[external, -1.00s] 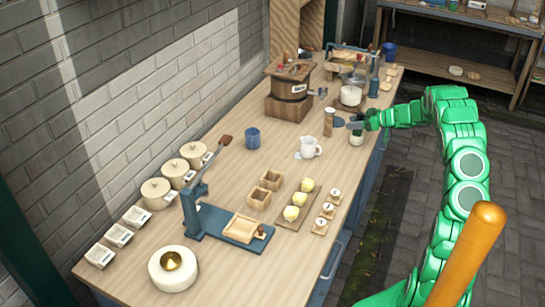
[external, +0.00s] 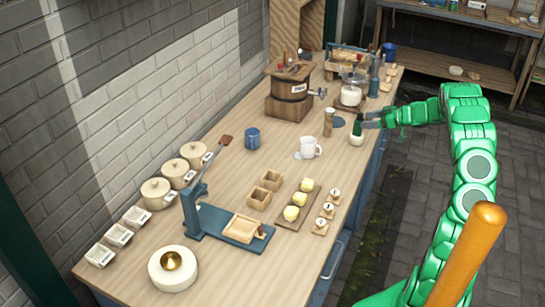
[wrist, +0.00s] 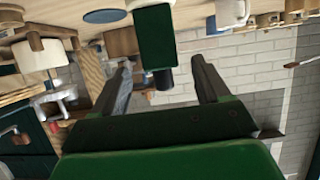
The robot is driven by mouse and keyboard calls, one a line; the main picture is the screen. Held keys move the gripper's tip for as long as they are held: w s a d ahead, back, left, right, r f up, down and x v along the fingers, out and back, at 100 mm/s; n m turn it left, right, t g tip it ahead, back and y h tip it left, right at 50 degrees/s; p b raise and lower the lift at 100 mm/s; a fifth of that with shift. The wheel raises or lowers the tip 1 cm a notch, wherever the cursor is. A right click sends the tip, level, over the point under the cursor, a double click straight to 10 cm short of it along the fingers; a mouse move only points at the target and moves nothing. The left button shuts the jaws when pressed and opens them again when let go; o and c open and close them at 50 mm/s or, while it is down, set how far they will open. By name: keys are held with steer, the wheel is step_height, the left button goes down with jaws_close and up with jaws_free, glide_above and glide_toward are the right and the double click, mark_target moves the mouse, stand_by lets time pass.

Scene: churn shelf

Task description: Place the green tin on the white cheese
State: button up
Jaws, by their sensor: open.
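The green tin (external: 357,127) is dark green and upright near the right edge of the bench. It appears to rest on a small rounded white piece (external: 356,140), which looks like the white cheese. In the wrist view the green tin (wrist: 155,38) is upside down in the picture, with a dark narrower end; its contact with the white piece is not clear there. My gripper (external: 370,120) is open just right of the tin. In the wrist view its two fingers (wrist: 160,68) are spread apart, and the tin lies beyond their tips, apparently clear of both.
A brown shaker (external: 329,122) and a white mug (external: 309,148) stand left of the tin. A white cylinder in a glass vessel (external: 351,94) stands behind it. A wooden churn (external: 290,95) is further left. Free floor lies right of the bench.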

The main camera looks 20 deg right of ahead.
steer(key=shift+v, duration=2.8)
steer(key=shift+r, duration=0.1)
steer(key=w+r+m+t+h, duration=0.1)
steer(key=w+r+t+h, duration=0.2)
steer(key=r, duration=0.7)
steer(key=w+r+m+t+h, duration=0.1)
steer(key=w+r+t+h, duration=0.15)
steer(key=r+h, duration=0.45)
steer(key=s+a+r+m+g+h, duration=0.1)
steer(key=s+r+m+h, duration=0.2)
steer(key=r, duration=0.4)
steer(key=s+a+r+m+g+h, duration=0.1)
steer(key=s+a+r+m, duration=0.1)
steer(key=s+r, duration=0.4)
steer(key=s+a+f+g+y, duration=0.1)
steer(key=s+a+f+g, duration=0.4)
steer(key=s, duration=1)
steer(key=s+a+f+m+g+y, duration=0.1)
steer(key=s+a+f+g, duration=0.3)
steer(key=s+a+f, duration=0.5)
steer(key=s+a+f+m+g+y, duration=0.1)
steer(key=s+a+f+g, duration=0.4)
steer(key=s, duration=1.8)
steer(key=a+f+y, duration=0.1)
steer(key=a+f, duration=0.1)
steer(key=a, duration=0.2)
steer(key=shift+a+g, duration=0.2)
steer(key=shift+g, duration=0.15)
